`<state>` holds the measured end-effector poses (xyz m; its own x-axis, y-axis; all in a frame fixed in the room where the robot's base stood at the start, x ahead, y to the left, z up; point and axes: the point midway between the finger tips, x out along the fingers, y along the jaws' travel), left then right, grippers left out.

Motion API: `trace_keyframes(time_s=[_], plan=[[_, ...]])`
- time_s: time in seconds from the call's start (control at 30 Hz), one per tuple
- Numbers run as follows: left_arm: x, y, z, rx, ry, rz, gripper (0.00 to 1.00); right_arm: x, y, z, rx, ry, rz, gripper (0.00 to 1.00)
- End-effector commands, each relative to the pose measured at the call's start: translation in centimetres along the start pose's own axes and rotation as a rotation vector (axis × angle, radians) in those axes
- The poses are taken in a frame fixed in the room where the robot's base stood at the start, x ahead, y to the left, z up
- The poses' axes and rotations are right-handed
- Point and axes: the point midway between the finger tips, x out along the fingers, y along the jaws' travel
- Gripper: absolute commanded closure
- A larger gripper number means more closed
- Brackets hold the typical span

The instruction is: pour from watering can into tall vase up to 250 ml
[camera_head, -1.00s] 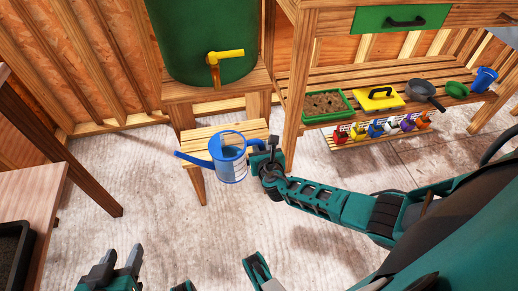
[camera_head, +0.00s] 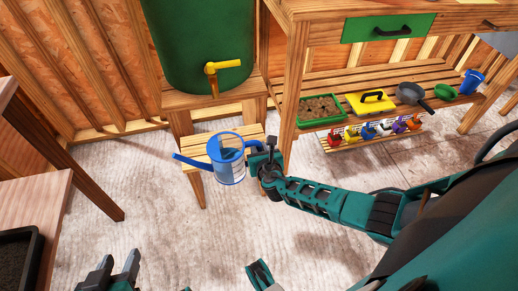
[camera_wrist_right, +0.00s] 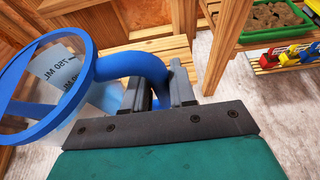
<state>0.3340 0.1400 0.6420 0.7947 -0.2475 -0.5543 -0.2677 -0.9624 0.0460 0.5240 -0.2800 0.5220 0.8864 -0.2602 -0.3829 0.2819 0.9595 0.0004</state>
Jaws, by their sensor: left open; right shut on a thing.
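The blue watering can (camera_head: 229,173) is upright in front of the slatted stool under the green barrel's tap. Its spout points left. My right gripper (camera_head: 264,152) is shut on the can's handle, on the can's right side. In the right wrist view the gripper (camera_wrist_right: 160,92) closes around the blue handle (camera_wrist_right: 138,64), and the clear can body with volume marks (camera_wrist_right: 75,85) shows at the left. I cannot tell whether the can touches the stool. My left gripper (camera_head: 112,268) is open and empty at the bottom left. No tall vase shows.
The green barrel (camera_head: 200,45) with a yellow tap (camera_head: 213,68) stands behind the stool (camera_head: 190,152). A workbench (camera_head: 288,100) with a low shelf of pots and tools is at the right. A table (camera_head: 45,215) with a dark tray (camera_head: 35,237) is at the left.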

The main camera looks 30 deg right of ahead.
Motion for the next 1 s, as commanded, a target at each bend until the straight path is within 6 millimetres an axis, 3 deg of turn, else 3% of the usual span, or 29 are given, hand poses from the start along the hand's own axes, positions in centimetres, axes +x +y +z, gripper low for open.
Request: trace_keyframes(time_s=[0.03, 0.2, 0.53, 0.67, 0.77, 1.0], plan=[[-0.6, 0.1, -0.8, 0.0, 0.0, 0.0, 0.53, -0.3, 0.1, 1.2, 0.004, -0.004, 0.001, 1.0], [-1.2, 0.1, -1.9, 0.0, 0.001, 0.0, 0.53, -0.8, 0.1, 2.3, 0.004, -0.004, 0.001, 1.0], [-1.2, 0.1, -1.8, -0.001, 0.001, -0.001, 0.53, -0.8, 0.1, 2.3, 0.004, -0.004, 0.0, 1.0], [-1.2, 0.1, -1.8, -0.001, 0.001, -0.001, 0.53, -0.8, 0.1, 3.5, 0.009, -0.007, -0.006, 1.0], [-1.1, 0.1, -1.8, -0.001, 0.002, -0.002, 0.53, -1.1, 0.2, 5.3, 0.015, -0.009, -0.013, 1.0], [-1.0, -0.1, -1.6, 0.0, 0.006, -0.005, 0.53, -2.9, 0.7, 12.2, 0.026, -0.011, -0.041, 1.0]])
